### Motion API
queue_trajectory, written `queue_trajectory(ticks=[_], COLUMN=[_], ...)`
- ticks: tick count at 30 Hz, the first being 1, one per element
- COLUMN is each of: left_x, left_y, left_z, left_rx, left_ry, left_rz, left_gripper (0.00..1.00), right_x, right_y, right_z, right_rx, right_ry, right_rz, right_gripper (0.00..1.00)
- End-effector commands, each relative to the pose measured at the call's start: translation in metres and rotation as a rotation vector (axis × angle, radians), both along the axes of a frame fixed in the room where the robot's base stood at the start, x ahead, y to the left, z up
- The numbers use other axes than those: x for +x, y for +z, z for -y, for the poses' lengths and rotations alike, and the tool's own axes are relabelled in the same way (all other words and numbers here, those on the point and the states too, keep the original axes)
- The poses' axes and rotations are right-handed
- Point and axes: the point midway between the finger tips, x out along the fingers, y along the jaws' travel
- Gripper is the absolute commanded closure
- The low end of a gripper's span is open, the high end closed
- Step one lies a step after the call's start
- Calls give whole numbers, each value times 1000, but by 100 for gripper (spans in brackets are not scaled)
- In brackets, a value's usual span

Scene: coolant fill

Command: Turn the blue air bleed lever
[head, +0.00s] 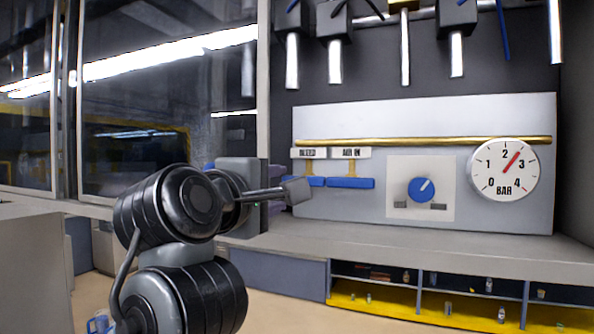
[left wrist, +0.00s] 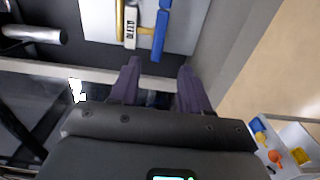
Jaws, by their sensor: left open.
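The bleed lever is a flat blue bar (head: 316,182) under the left label plate (head: 308,153) on the grey panel. It lies level, and its left part is hidden behind my left gripper. My left gripper (head: 278,187) is open and empty, at the panel's left edge. In the left wrist view the blue bar (left wrist: 160,36) lies ahead of the two purple fingers (left wrist: 160,72), apart from them and roughly in line with the gap. Its brass stem (left wrist: 147,31) and label plate (left wrist: 131,28) show beside it. My right gripper is not in view.
A second blue lever (head: 351,183) labelled AIR IN sits just right. Further right are a blue knob (head: 421,189) and a round pressure gauge (head: 504,170). A brass pipe (head: 420,141) crosses above. Glass doors (head: 165,120) stand left; a grey ledge (head: 430,243) runs below.

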Motion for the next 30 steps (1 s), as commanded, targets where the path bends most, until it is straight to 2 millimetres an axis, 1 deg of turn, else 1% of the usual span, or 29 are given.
queue_trajectory(ticks=[1, 5, 15, 21, 25, 30], left_x=[2, 14, 66, 89, 97, 100], left_y=[4, 5, 6, 5, 4, 2], left_z=[3, 7, 23, 30, 32, 34], left_rx=[-14, -20, -16, -18, -16, -17], left_ry=[-6, -8, -6, -6, -6, -6], left_rz=[-5, -9, -8, -8, -6, -4], left_gripper=[53, 53, 53, 53, 53, 53], right_x=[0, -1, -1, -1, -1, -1], right_y=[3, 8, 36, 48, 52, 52], right_z=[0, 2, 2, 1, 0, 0], right_rx=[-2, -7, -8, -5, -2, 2], right_ry=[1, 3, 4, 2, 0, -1], right_rz=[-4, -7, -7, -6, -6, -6], right_gripper=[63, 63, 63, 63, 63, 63])
